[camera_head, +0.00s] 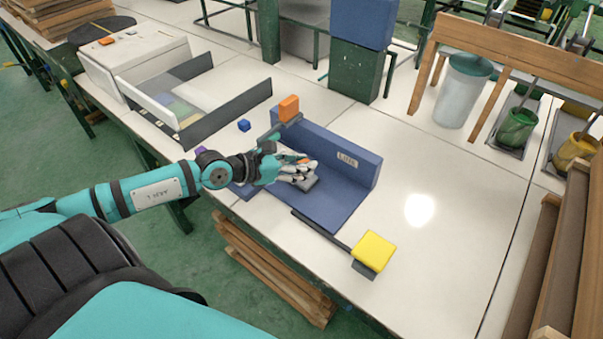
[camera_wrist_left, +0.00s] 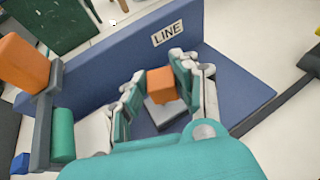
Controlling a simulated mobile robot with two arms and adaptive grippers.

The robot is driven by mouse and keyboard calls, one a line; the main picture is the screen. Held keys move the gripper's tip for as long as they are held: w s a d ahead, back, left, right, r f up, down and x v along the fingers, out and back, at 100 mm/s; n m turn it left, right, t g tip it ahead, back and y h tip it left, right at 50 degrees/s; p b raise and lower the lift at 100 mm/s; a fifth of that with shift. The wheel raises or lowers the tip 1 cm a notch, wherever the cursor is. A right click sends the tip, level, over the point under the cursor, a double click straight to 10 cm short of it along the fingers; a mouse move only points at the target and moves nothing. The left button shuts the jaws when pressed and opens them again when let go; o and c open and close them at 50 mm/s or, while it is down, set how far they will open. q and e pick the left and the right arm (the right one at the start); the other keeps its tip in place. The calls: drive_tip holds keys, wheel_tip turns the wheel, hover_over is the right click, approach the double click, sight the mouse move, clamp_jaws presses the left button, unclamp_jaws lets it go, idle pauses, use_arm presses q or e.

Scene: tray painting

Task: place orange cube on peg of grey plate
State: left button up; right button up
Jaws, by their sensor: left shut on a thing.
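My left gripper (camera_head: 296,170) reaches in from the left over the blue fixture and is shut on a small orange cube (camera_wrist_left: 161,82). The cube shows in the head view (camera_head: 304,160) as a sliver between the fingers. In the left wrist view a finger stands at either side of it. The grey plate (camera_wrist_left: 166,114) lies just beneath and partly behind the cube; it also shows under the fingers in the head view (camera_head: 309,184). I cannot see the peg, nor tell whether the cube touches the plate. My right gripper is not in view.
The blue wall labelled LINE (camera_head: 335,152) stands close behind the gripper. A larger orange block (camera_head: 289,107) sits on a grey bracket at the fixture's far-left end. A yellow block (camera_head: 374,250) stands at the near-right end. The white table right of the fixture is clear.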

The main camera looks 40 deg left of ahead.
use_arm(q)
drive_tip(key=shift+w+a+f, duration=0.15)
drive_tip(key=shift+w+a, duration=0.15)
drive_tip(key=shift+w, duration=0.25)
drive_tip(key=shift+w+f+b, duration=0.1)
drive_tip(key=shift+f+b, duration=0.8)
drive_tip(key=shift+f, duration=0.75)
drive_tip(key=shift+f, duration=0.2)
drive_tip(key=o, duration=0.9)
drive_tip(key=shift+o, duration=0.2)
drive_tip(key=shift+r, duration=0.15)
